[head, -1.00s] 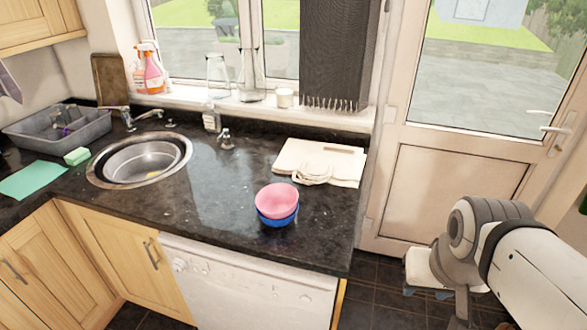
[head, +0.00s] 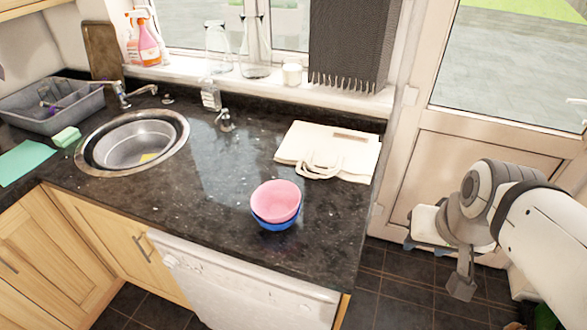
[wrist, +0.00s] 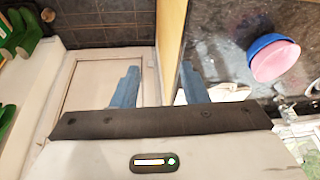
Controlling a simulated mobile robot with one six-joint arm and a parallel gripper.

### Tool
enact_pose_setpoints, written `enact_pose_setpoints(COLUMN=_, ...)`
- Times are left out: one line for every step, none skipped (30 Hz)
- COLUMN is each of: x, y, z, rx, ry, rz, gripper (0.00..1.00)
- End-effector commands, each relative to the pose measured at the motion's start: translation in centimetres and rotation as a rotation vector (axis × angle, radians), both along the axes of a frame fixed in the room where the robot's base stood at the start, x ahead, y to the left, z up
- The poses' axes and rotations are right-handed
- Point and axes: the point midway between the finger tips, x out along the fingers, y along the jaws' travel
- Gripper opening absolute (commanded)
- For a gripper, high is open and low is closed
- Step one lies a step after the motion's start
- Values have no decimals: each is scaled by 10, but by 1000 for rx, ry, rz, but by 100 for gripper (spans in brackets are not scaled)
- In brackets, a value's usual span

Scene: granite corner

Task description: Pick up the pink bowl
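The pink bowl (head: 276,199) sits nested in a blue bowl (head: 275,224) on the dark granite counter near its front right part. In the wrist view the pink bowl (wrist: 273,63) and the rim of the blue bowl (wrist: 262,42) show at the upper right. My gripper (wrist: 160,88) is open, with its two blue fingers apart and nothing between them. It is off to the side of the bowls, beyond the counter's end. In the head view my arm is at the right, above the floor in front of the door, and its fingers are mostly hidden.
A folded cream cloth bag (head: 328,150) lies behind the bowls on the counter (head: 215,205). A round metal sink (head: 130,143) is at the left, with a grey basin (head: 52,107) beyond it. Bare counter lies between sink and bowls. The door (head: 470,180) stands at the right.

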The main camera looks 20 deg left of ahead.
Motion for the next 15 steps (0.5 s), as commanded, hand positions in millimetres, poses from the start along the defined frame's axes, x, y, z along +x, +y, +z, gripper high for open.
enact_pose_setpoints(x=14, y=17, z=1, rx=49, ry=-27, rz=22, gripper=40)
enact_pose_setpoints(x=24, y=32, z=2, rx=85, ry=-51, rz=38, gripper=40)
enact_pose_setpoints(x=38, y=54, z=3, rx=140, ry=-86, rz=55, gripper=40)
enact_pose_setpoints(x=49, y=73, z=5, rx=183, ry=-115, rz=66, gripper=40)
enact_pose_setpoints(x=60, y=92, z=6, rx=227, ry=-144, rz=72, gripper=40)
enact_pose_setpoints(x=74, y=118, z=8, rx=284, ry=-184, rz=73, gripper=40)
enact_pose_setpoints(x=83, y=137, z=9, rx=323, ry=-212, rz=66, gripper=40)
enact_pose_setpoints(x=91, y=155, z=9, rx=358, ry=-237, rz=55, gripper=40)
enact_pose_setpoints(x=102, y=177, z=8, rx=395, ry=-268, rz=32, gripper=40)
enact_pose_setpoints(x=108, y=192, z=7, rx=415, ry=-291, rz=11, gripper=40)
enact_pose_setpoints(x=114, y=206, z=4, rx=431, ry=-311, rz=-15, gripper=40)
enact_pose_setpoints(x=119, y=222, z=-1, rx=440, ry=-335, rz=-53, gripper=40)
enact_pose_setpoints(x=122, y=234, z=-6, rx=441, ry=-351, rz=-84, gripper=40)
enact_pose_setpoints(x=124, y=244, z=-11, rx=442, ry=-367, rz=-115, gripper=40)
enact_pose_setpoints(x=125, y=255, z=-20, rx=427, ry=-386, rz=-159, gripper=40)
